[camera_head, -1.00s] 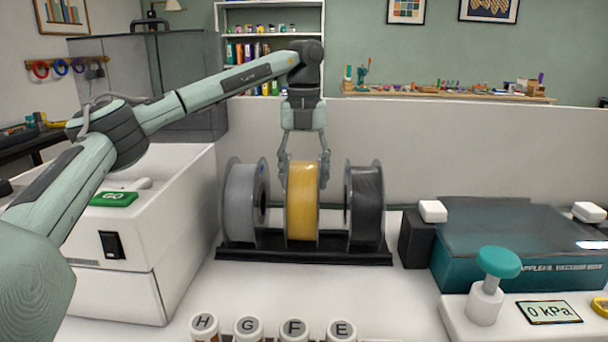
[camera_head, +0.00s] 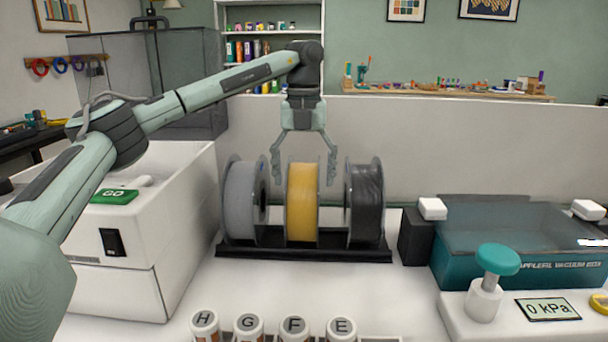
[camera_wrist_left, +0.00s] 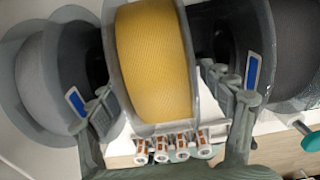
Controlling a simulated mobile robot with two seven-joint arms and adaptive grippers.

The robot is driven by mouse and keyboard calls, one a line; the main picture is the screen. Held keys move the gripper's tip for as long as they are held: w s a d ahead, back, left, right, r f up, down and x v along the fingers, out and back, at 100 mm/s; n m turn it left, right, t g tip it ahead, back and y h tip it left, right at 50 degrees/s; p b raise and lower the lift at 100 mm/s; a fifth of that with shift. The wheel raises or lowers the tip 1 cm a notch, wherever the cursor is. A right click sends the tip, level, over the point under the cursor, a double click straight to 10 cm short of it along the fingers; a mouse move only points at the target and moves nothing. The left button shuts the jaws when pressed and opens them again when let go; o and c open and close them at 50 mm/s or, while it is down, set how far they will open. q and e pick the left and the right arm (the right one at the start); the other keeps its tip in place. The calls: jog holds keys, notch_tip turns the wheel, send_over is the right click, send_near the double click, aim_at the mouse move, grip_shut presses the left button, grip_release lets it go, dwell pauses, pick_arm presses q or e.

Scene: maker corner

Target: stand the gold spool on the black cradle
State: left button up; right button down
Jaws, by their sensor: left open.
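The gold spool (camera_head: 302,203) stands upright on the black cradle (camera_head: 300,252), between a grey spool (camera_head: 240,202) and a black spool (camera_head: 366,203). My left gripper (camera_head: 304,172) is open, with its fingers spread on either side of the gold spool's upper part and apart from it. In the left wrist view the gold spool (camera_wrist_left: 153,62) lies between the two open fingers (camera_wrist_left: 160,105). The spool's lower edge is hidden in the cradle. My right gripper is not in view.
A white machine with a green GO button (camera_head: 114,196) stands at the left. Several lettered vials (camera_head: 250,325) stand in front. A low white wall (camera_head: 430,150) runs behind.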

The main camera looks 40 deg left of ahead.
pick_arm(q)
notch_tip(320, 180, up, 12)
jog(key=shift+r, duration=0.1)
dwell(0.4)
dwell(0.6)
